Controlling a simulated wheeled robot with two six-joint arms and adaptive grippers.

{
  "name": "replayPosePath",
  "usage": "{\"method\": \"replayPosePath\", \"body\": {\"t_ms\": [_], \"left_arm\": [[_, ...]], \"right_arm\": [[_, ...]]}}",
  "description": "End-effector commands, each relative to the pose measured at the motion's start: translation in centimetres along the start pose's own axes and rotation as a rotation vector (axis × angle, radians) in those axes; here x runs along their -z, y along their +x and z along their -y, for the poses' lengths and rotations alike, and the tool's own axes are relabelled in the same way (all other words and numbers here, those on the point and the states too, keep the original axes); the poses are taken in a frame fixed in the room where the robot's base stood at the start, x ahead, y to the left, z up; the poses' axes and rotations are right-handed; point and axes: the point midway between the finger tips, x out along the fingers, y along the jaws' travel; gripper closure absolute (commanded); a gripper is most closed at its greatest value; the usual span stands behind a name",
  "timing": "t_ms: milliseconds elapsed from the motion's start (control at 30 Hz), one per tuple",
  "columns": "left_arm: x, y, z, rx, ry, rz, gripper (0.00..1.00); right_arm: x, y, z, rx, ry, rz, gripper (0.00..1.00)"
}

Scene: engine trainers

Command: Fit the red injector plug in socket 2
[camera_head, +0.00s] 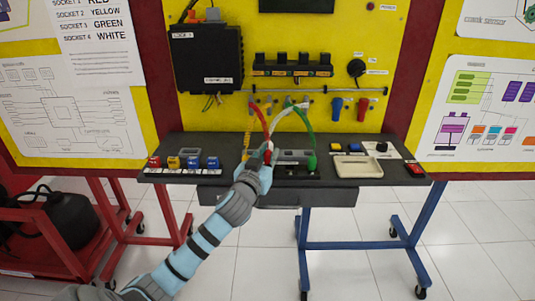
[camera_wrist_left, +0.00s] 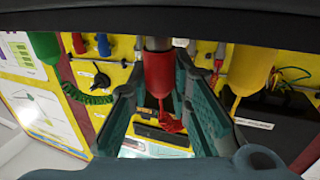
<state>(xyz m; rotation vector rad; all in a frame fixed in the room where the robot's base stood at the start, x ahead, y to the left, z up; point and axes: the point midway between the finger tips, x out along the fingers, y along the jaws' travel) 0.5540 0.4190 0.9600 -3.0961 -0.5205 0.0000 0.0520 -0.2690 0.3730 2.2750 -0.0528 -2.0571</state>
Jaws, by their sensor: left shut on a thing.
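The red plug (camera_wrist_left: 158,78) sits between the two fingers of my left gripper (camera_wrist_left: 160,110) in the left wrist view, and the fingers are shut on it. In the head view my left gripper (camera_head: 266,158) is over the middle of the bench, and a red cable (camera_head: 261,118) rises from it. The gripper covers most of the red plug there. A green plug (camera_head: 311,163) stands to its right and a yellow plug (camera_wrist_left: 252,70) shows in the wrist view. A black block (camera_head: 291,70) with several upright posts is on the yellow panel; its socket numbers are unreadable. My right gripper is not in view.
A wall sheet (camera_head: 97,30) lists sockets with colours, yellow beside socket 2. The dark bench (camera_head: 225,173) carries small coloured blocks (camera_head: 193,162) at left and a cream tray (camera_head: 358,168) at right. Blue and red connectors hang on the panel; cables cross close to my gripper.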

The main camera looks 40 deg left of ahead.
Motion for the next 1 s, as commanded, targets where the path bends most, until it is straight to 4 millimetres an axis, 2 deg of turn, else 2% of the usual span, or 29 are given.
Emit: {"method": "replayPosePath", "body": {"t_ms": [300, 1000], "left_arm": [[0.09, -0.11, 0.05, 0.000, 0.000, 0.000, 1.00], [-0.65, -0.11, 0.05, 0.000, -0.001, 0.000, 1.00]], "right_arm": [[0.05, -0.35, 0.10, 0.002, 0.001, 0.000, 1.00], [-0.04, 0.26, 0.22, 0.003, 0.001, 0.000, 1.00]]}}
